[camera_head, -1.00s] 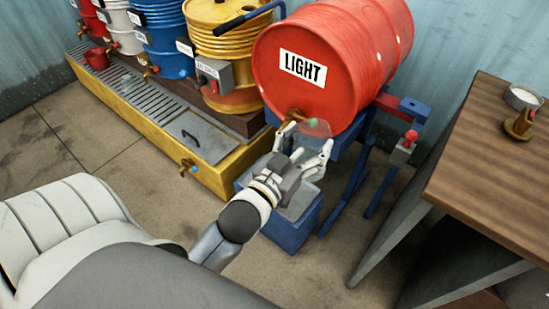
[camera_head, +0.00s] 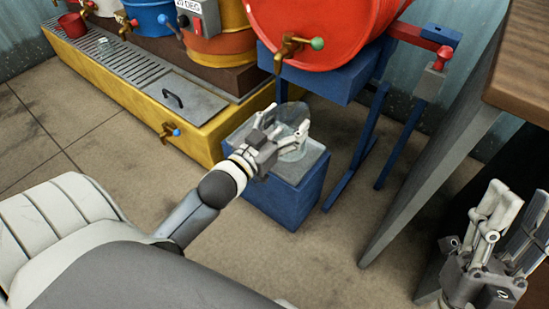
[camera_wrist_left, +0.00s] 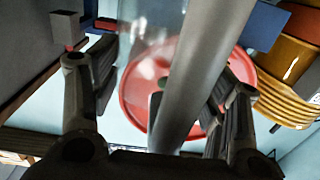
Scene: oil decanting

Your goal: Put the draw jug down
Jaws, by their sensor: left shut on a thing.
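The draw jug (camera_head: 291,128) is clear and see-through, below the brass tap (camera_head: 287,50) of the red drum. My left gripper (camera_head: 282,130) is shut on it. In the left wrist view, a grey bar (camera_wrist_left: 200,75) runs between the fingers, with the clear jug (camera_wrist_left: 150,35) behind it. The jug's base shows over the grey top of a blue block (camera_head: 312,175); I cannot tell whether it touches. My right gripper (camera_head: 510,225) is at the lower right, fingers up, apart and empty.
The red drum (camera_head: 320,25) rests on a blue stand (camera_head: 335,85) behind the jug. A yellow trough (camera_head: 205,145) with a grate lies left. A wooden-topped table (camera_head: 520,65) stands right. Bare floor (camera_head: 110,150) lies in front of the trough.

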